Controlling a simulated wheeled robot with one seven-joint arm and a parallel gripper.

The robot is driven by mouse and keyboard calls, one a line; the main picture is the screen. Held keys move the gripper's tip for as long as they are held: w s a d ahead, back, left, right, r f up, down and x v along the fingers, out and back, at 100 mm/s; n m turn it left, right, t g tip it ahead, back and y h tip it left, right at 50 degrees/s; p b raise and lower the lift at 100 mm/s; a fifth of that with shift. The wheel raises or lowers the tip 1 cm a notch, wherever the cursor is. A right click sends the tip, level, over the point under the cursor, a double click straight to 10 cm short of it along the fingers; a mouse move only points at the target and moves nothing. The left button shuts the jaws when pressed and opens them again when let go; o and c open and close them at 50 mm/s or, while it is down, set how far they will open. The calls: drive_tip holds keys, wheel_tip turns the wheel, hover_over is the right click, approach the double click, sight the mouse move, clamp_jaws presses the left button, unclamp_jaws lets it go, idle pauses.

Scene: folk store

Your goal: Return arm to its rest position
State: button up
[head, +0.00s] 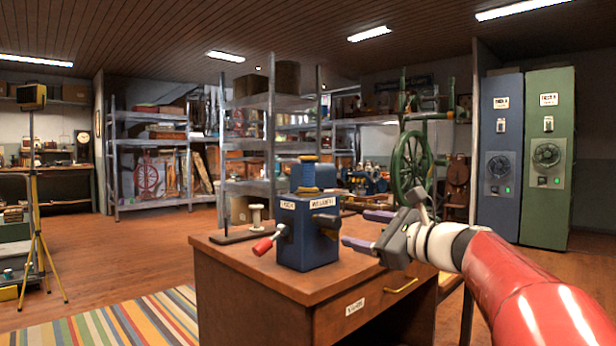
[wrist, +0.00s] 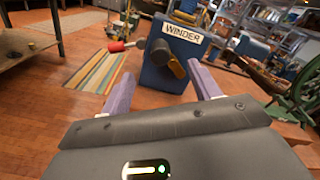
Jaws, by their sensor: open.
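My gripper (head: 362,230) is open and empty at the right of the blue winder box (head: 307,240), over the wooden desk (head: 262,278). Its two purple fingers point left toward the winder; I cannot tell whether one touches it. The winder has a red-handled crank at its left and a spool of blue thread (head: 308,175) on top. In the wrist view, the gripper's fingers (wrist: 161,95) are spread apart, with the winder (wrist: 166,62) and its "WINDER" label ahead between them. My red arm reaches in from the lower right of the head view.
A green spinning wheel (head: 412,165) stands behind my gripper. Blue (head: 499,150) and green (head: 548,155) cabinets stand at the right. Metal shelves (head: 150,150) line the back. A yellow tripod (head: 36,200) stands left. Floor around the striped rug (head: 130,322) is open.

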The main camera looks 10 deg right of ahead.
drive_tip(key=shift+s, duration=0.1)
drive_tip(key=s+a+f+n+g+h+p, duration=0.35)
drive_tip(key=s+a+f+n+g, duration=0.25)
drive_tip(key=s+a+f+n, duration=0.55)
drive_tip(key=s+d+f+n+g+h, duration=0.1)
drive_tip(key=s+d+f+n+h, duration=0.1)
drive_tip(key=s, duration=0.4)
drive_tip(key=s+d+f+n+g+h+p, duration=0.1)
drive_tip(key=s+d+f+n+h, duration=0.1)
drive_tip(key=s+f+n, duration=0.3)
drive_tip(key=s+d+f+n+g+h, duration=0.1)
drive_tip(key=s+d+f+n+h, duration=0.1)
drive_tip(key=s+f, duration=0.4)
drive_tip(key=shift+s+d+f+n+h, duration=0.3)
drive_tip(key=shift+s+n+h, duration=0.35)
drive_tip(key=shift+n, duration=0.5)
drive_tip(key=shift+s, duration=0.1)
